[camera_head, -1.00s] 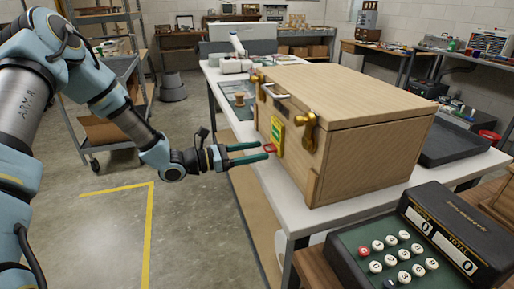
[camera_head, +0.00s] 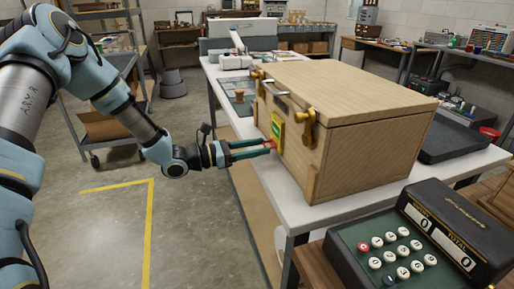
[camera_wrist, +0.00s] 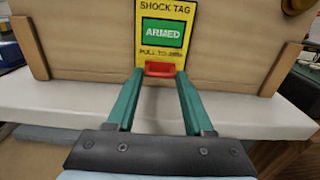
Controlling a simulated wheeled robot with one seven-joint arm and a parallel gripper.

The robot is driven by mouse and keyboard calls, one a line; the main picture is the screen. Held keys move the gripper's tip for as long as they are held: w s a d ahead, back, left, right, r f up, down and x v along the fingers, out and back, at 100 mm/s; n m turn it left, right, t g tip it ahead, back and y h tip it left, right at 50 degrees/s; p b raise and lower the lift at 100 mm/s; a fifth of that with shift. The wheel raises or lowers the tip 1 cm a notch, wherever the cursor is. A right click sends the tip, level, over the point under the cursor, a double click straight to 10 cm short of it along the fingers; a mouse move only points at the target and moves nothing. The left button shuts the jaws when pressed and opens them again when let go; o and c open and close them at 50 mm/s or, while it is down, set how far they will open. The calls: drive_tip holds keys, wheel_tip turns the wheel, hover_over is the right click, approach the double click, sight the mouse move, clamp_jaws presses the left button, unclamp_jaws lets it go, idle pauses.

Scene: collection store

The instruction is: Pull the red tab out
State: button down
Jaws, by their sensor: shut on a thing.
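The red tab (camera_wrist: 160,69) sticks out at the lower edge of a yellow shock tag (camera_wrist: 163,28), whose green window reads "ARMED". The tag is on the front of a wooden crate (camera_head: 365,150); it also shows in the head view (camera_head: 277,131). My gripper (camera_wrist: 160,76) has green fingers, one on each side of the red tab, and is shut on it. In the head view the fingertips (camera_head: 271,146) reach the crate front, and they hide most of the tab.
The crate stands on a white table (camera_head: 310,213) with brass latches and a handle on its front. A dark tray (camera_head: 455,140) lies right of it. A cash register (camera_head: 420,240) stands at the front right.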

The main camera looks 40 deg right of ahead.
drive_tip(key=shift+s, duration=0.15)
idle(0.3)
drive_tip(key=v, duration=0.2)
drive_tip(key=shift+a+f, duration=0.1)
drive_tip(key=shift+a, duration=0.15)
drive_tip(key=c, duration=0.5)
unclamp_jaws()
drive_tip(key=b+v, duration=0.2)
drive_tip(key=v, duration=0.9)
drive_tip(key=shift+b, duration=0.4)
